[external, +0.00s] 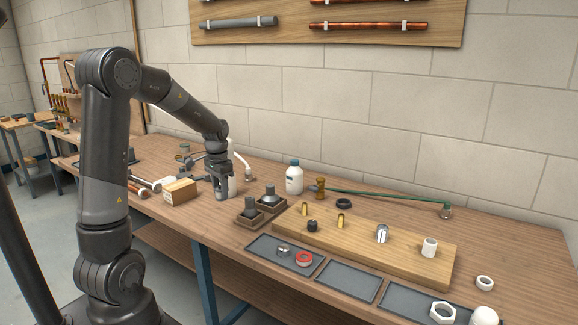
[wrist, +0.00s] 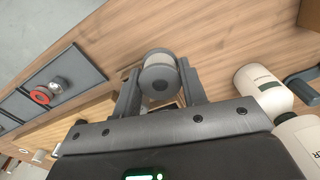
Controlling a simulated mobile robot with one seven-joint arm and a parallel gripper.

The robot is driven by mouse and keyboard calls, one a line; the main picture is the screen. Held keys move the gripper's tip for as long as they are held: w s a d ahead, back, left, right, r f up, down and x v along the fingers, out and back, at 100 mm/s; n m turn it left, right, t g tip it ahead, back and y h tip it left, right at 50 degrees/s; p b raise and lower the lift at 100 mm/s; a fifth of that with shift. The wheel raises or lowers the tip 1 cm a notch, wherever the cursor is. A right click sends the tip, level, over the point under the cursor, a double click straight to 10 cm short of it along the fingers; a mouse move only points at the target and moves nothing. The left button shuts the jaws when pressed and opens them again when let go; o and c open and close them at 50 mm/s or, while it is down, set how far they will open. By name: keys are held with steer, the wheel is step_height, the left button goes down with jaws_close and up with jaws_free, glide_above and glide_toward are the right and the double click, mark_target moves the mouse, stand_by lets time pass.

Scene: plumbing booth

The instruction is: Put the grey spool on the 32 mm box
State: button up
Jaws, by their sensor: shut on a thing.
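My gripper (wrist: 160,84) is shut on the grey spool (wrist: 158,86), which shows its round grey face between the two fingers in the wrist view. In the external view my gripper (external: 222,194) points down above the bench, between a tan carton (external: 180,191) and two small brown boxes. The near brown box (external: 238,219) and the far brown box (external: 262,207) each have a dark grey piece in them. I cannot read any size mark, so I cannot tell which box is the 32 mm one. The spool is mostly hidden by the fingers in the external view.
White bottles (external: 294,178) stand behind and to the right of my gripper. A wooden board (external: 360,248) with fittings lies to the right. Dark trays (external: 346,281) line the front edge; one holds a red ring (external: 304,259). Pipes lie left of the carton.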

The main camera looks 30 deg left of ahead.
steer(key=shift+d+r, duration=0.3)
steer(key=shift+d, duration=0.05)
steer(key=w+a+r, duration=0.2)
steer(key=a+r, duration=0.1)
steer(key=a, duration=0.6)
steer(key=w+a+r, duration=0.3)
steer(key=a+r, duration=0.1)
steer(key=a, duration=0.4)
glide_above(179, 184)
steer(key=shift+n, duration=0.4)
step_height(179, 184, down, 7)
steer(key=shift+r, duration=0.15)
steer(key=shift+a+f, duration=0.1)
steer(key=shift+f, duration=2)
steer(key=shift+f, duration=0.1)
steer(key=o, duration=0.9)
steer(key=shift+o, duration=0.2)
